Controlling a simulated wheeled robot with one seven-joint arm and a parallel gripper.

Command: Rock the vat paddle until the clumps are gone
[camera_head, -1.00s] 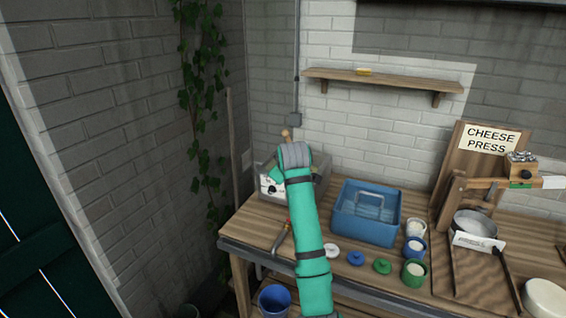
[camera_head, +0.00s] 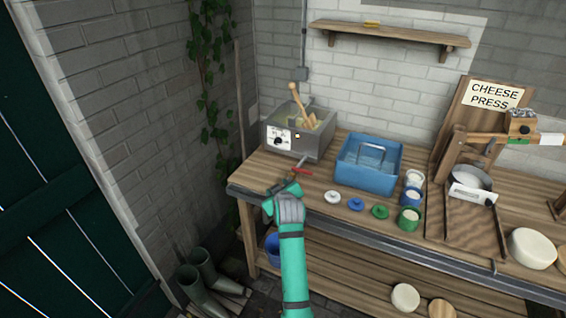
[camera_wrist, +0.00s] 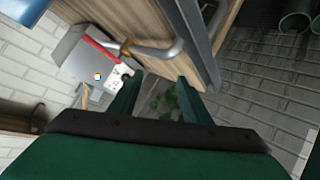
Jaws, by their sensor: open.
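The vat (camera_head: 314,145) is a grey metal box with a dial on its front, at the left end of the bench. The paddle (camera_head: 296,95) has a wooden handle with a round knob and leans up out of the vat. Pale yellowish contents show inside, but clumps are too small to tell. My gripper (camera_head: 286,188) is at the bench's front edge, in front of and below the vat, apart from the paddle. In the wrist view my gripper (camera_wrist: 158,95) has its two green fingers apart with nothing between them. The vat also shows there, tilted (camera_wrist: 80,70).
A blue bin (camera_head: 366,178) stands right of the vat, with lids and small pots in front. The cheese press (camera_head: 470,150) is further right. Boots (camera_head: 205,275) stand on the floor at left. A metal rail (camera_wrist: 194,35) runs close to my fingers.

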